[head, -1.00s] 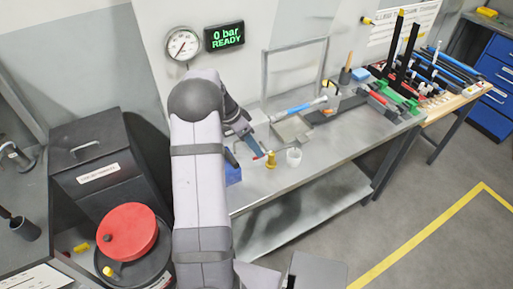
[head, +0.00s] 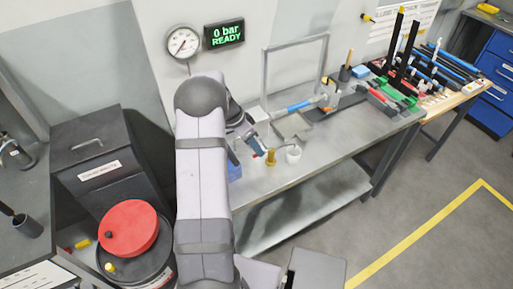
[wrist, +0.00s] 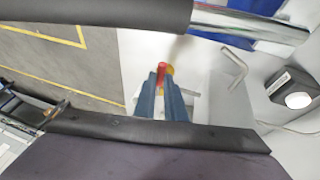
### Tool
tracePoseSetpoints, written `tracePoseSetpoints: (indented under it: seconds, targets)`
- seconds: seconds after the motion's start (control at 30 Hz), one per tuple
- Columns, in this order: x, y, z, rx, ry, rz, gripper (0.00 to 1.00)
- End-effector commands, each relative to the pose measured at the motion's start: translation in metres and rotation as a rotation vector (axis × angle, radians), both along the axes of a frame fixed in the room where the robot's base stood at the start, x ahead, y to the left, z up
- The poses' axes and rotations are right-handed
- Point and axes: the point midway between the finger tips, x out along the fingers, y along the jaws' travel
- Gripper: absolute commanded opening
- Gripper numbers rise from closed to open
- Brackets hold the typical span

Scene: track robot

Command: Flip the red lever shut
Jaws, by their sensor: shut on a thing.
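The red lever (wrist: 162,70) shows in the wrist view between the tips of my gripper's blue fingers (wrist: 161,92). Its red end sticks out past the fingertips, with a yellow part just behind it. In the head view my gripper (head: 260,150) is low over the workbench, right beside the small yellow fitting (head: 271,158). The fingers are close together, shut on the lever. In the head view the fingers hide most of the lever, so its exact angle is hard to tell.
A white cup (head: 293,154) stands just right of the yellow fitting. A grey tray (head: 292,127) and a blue-and-silver cylinder (head: 298,106) lie behind on the workbench. A gauge (head: 183,42) and a display reading "0 bar READY" (head: 224,34) are on the wall.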

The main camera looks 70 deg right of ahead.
Motion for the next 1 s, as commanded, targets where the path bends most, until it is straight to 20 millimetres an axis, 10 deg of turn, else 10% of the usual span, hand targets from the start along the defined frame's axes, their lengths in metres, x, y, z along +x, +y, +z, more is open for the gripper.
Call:
tracePoseSetpoints:
  seconds: [1.0]
  targets:
    - [-0.037, 0.02, 0.002, -0.003, -0.003, 0.713, 0.0]
